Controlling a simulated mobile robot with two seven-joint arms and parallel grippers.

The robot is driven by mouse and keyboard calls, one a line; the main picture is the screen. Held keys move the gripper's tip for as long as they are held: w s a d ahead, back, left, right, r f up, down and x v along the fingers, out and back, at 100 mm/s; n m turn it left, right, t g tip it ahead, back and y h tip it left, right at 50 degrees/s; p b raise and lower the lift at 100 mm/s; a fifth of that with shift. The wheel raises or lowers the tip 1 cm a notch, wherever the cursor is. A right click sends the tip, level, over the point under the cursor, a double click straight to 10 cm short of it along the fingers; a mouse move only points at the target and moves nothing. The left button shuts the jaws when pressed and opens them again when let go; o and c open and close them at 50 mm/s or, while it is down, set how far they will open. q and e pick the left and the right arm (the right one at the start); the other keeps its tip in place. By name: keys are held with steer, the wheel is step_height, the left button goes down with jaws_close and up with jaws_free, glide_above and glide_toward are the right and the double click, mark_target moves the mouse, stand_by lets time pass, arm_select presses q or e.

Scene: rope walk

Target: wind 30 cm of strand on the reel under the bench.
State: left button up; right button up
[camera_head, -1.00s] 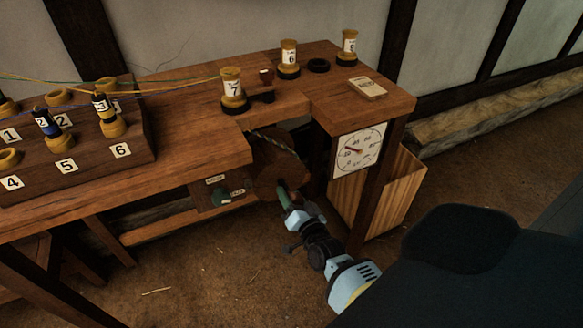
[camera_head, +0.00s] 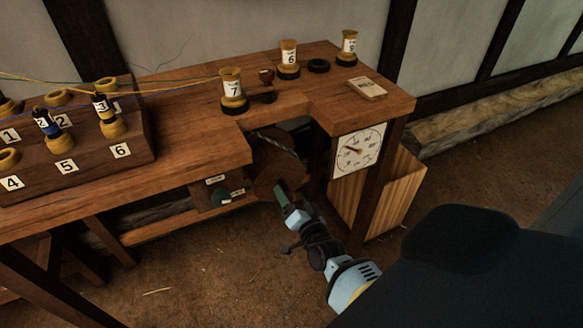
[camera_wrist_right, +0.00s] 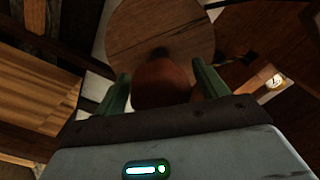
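The reel (camera_head: 277,168) is a brown wooden disc in the opening under the bench (camera_head: 190,135); its round face (camera_wrist_right: 160,25) fills the top middle of the right wrist view. A twisted strand (camera_head: 268,138) runs down from the bench edge toward it. My right gripper (camera_head: 281,190) is at the reel's front. In the wrist view, its green fingers (camera_wrist_right: 162,88) lie on both sides of the reel's reddish-brown crank knob (camera_wrist_right: 162,82), with no clear gap. A white dial (camera_head: 358,150) with a needle is on the bench's front. My left gripper is out of view.
A panel with a green knob (camera_head: 221,196) is left of the reel. A wooden bin (camera_head: 400,195) stands right of the bench leg. Bobbins, including number 7 (camera_head: 231,88), and a numbered block (camera_head: 90,160) are on top. The floor in front is clear.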

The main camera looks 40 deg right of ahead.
steer(key=v, duration=0.7)
steer(key=shift+s+p, duration=0.4)
stand_by(0.3)
